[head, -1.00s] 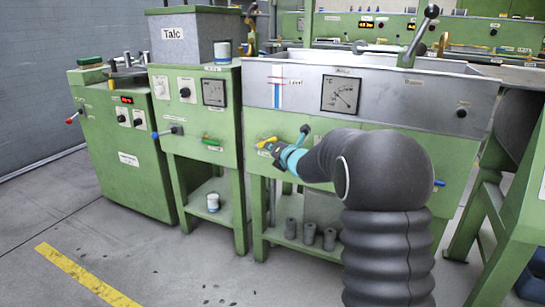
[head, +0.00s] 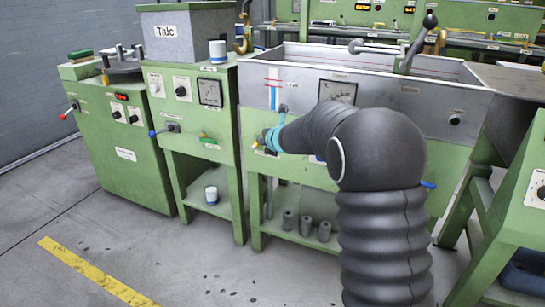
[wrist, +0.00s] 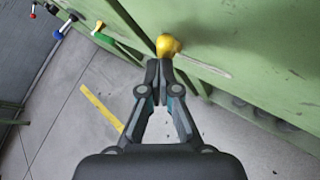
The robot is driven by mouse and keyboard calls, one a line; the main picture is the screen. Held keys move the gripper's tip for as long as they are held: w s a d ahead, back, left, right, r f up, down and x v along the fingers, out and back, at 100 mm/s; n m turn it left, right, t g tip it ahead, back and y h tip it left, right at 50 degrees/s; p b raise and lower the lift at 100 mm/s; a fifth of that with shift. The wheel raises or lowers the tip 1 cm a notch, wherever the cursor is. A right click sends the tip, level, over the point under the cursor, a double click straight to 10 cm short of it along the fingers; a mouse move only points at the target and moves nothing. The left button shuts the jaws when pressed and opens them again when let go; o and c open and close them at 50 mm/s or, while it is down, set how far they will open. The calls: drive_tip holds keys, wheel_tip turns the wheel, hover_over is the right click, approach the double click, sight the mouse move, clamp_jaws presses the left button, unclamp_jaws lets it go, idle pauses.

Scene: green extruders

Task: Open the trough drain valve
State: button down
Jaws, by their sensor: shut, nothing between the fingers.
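The trough (head: 300,88) is a grey metal basin on a green stand, with a level gauge and a round dial on its front. A yellow handle (wrist: 168,46) sticks out from the green front panel in the wrist view; I take it for the drain valve. In the head view only a small yellow bit (head: 256,144) shows beside my gripper (head: 266,141). My gripper is shut and empty in the wrist view (wrist: 160,72), with its fingertips right at the yellow handle's near end. I cannot tell whether they touch it. The valve's body is hidden.
Left of the trough stands the talc unit (head: 176,36) with a blue-tipped lever (head: 160,130) and a green handle (head: 208,140). Several grey cylinders (head: 306,226) stand on the trough's lower shelf. The floor at front left is clear, with a yellow stripe (head: 95,272).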

drive_tip(key=shift+w+a+r+p, duration=0.1)
drive_tip(key=shift+a+r+p, duration=0.1)
drive_tip(key=shift+r+p, duration=0.1)
drive_tip(key=shift+w+a+r+p, duration=0.1)
drive_tip(key=shift+a+r+p, duration=0.05)
drive_tip(key=shift+r+p, duration=0.35)
drive_tip(key=shift+w+a+r+p, duration=0.1)
drive_tip(key=shift+a+r+p, duration=0.05)
drive_tip(key=shift+r+p, duration=0.35)
drive_tip(key=shift+f, duration=0.1)
